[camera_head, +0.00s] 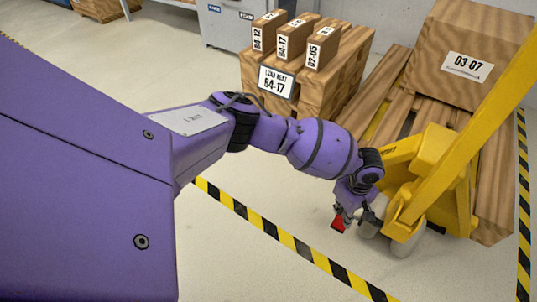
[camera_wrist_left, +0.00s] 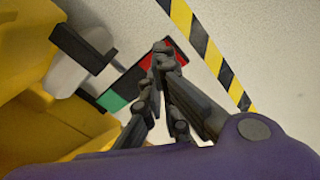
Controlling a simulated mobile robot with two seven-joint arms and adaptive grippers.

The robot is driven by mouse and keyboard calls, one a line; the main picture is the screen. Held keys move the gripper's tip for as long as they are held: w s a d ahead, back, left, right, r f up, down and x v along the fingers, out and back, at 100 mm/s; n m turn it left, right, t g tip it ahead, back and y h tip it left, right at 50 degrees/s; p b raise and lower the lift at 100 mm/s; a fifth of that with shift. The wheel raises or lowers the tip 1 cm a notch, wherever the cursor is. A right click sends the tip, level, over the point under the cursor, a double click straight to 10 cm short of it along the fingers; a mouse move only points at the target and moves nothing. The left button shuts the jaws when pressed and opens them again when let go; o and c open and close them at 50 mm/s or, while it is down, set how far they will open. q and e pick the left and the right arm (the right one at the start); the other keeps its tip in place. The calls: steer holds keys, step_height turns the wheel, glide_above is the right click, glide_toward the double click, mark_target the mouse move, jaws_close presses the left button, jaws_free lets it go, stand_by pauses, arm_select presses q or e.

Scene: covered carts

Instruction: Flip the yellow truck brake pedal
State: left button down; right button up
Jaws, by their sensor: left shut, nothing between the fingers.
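The yellow pallet truck (camera_head: 425,165) stands at the right in the head view, and its yellow body fills the left of the left wrist view (camera_wrist_left: 45,125). Its brake pedal (camera_wrist_left: 128,84) is a dark plate with a green end and a red end. The red end (camera_head: 338,224) shows low beside the truck's wheel in the head view. My left gripper (camera_wrist_left: 163,50) is shut and empty, its fingertips over the red end of the pedal. I cannot tell whether they touch it. In the head view, my left gripper (camera_head: 346,211) points down beside the truck. My right gripper is not in view.
A wooden pallet (camera_head: 495,170) with a large box marked 03-07 (camera_head: 450,55) lies behind the truck. A wooden stand with several labelled boxes (camera_head: 310,75) is at the back. Black and yellow floor tape (camera_head: 270,228) crosses clear floor in front.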

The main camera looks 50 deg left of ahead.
mark_target(341, 221)
arm_select(q)
steer(key=shift+f+b, duration=0.55)
steer(key=shift+f, duration=1.25)
stand_by(1.1)
steer(key=shift+r+p, duration=0.6)
steer(key=shift+p, duration=0.15)
steer(key=shift+r+p, duration=0.8)
step_height(341, 221, up, 3)
steer(key=p, duration=0.2)
steer(key=shift+f+p, duration=0.2)
steer(key=shift+p, duration=0.1)
steer(key=shift+r+p, duration=0.85)
